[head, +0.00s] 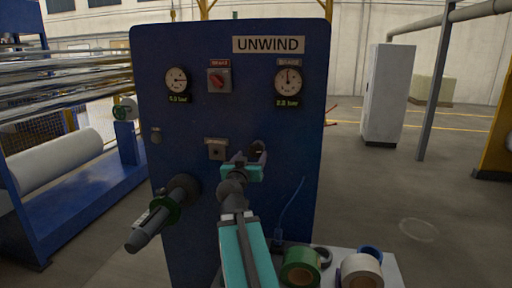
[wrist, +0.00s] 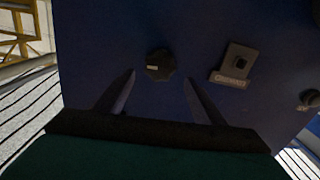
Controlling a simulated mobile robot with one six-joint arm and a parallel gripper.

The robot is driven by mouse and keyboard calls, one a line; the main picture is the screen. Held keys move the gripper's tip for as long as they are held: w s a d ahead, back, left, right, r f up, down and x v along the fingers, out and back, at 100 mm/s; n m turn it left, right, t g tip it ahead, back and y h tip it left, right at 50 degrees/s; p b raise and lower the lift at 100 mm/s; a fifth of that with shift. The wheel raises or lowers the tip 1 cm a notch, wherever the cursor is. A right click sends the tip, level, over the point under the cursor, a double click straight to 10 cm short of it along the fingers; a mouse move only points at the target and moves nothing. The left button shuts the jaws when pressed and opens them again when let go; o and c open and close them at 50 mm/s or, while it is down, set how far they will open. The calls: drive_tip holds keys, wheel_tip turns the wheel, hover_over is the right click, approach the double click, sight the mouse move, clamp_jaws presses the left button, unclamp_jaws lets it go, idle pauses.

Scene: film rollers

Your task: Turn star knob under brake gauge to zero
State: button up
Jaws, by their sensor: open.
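The brake gauge (head: 288,82) is a round white dial at the upper right of the blue panel (head: 300,140), with a small lit readout of two-point-something bar below it. The dark knob (head: 259,148) sits lower on the panel, partly hidden behind my gripper (head: 246,160). In the wrist view the knob (wrist: 160,66) is a dark, many-sided disc with a small pale mark. My gripper (wrist: 159,78) is open, with one finger on each side of the knob in that view. I cannot tell whether the fingers touch it.
A box-shaped switch (head: 216,149) is beside the knob; it also shows in the wrist view (wrist: 235,64). A red switch (head: 218,80) and another gauge (head: 176,80) are higher up. A grey handle (head: 160,215) juts out at left. Tape rolls (head: 301,268) lie below right.

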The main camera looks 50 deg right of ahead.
sight(255, 151)
drive_tip(key=shift+w+d+r+p, duration=0.1)
drive_tip(key=shift+d+p, duration=0.1)
drive_tip(key=shift+p, duration=0.3)
drive_tip(key=shift+p+x, duration=0.8)
drive_tip(key=shift+x, duration=1.9)
drive_tip(key=shift+c, duration=0.2)
drive_tip(key=c, duration=1)
drive_tip(key=shift+d, duration=0.1)
